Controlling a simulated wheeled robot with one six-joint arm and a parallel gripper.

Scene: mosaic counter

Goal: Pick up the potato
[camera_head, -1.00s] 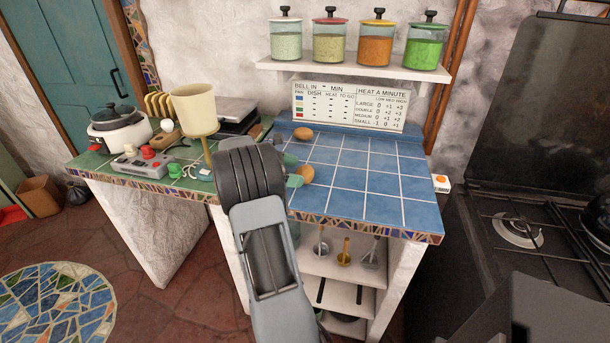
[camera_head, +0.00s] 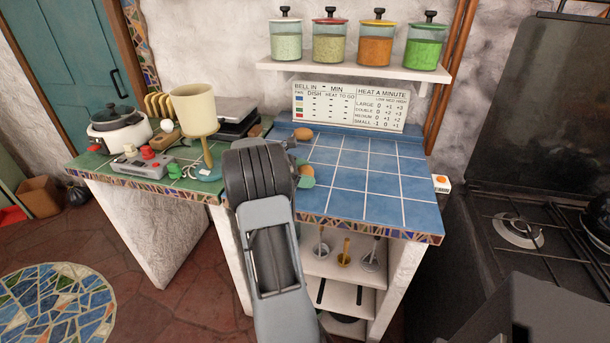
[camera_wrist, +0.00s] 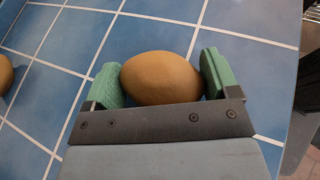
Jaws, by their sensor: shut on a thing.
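A brown, egg-shaped potato (camera_wrist: 162,78) sits between the two green finger pads of my gripper (camera_wrist: 165,72) in the wrist view. Both pads touch its sides, so my gripper is shut on it. In the head view this potato (camera_head: 306,169) is partly hidden by my wrist and shows at the left part of the blue tiled counter. I cannot tell whether it is clear of the tiles. A second brown potato (camera_head: 303,134) lies farther back on the counter, and its edge shows at the left in the wrist view (camera_wrist: 5,74).
The blue tiled counter (camera_head: 375,185) is clear to the right. A cream lamp-like cup on a stem (camera_head: 195,108), a control box (camera_head: 140,165) and a white pot (camera_head: 120,135) stand at the left. A shelf of jars (camera_head: 350,68) hangs above. A stove (camera_head: 530,240) is at the right.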

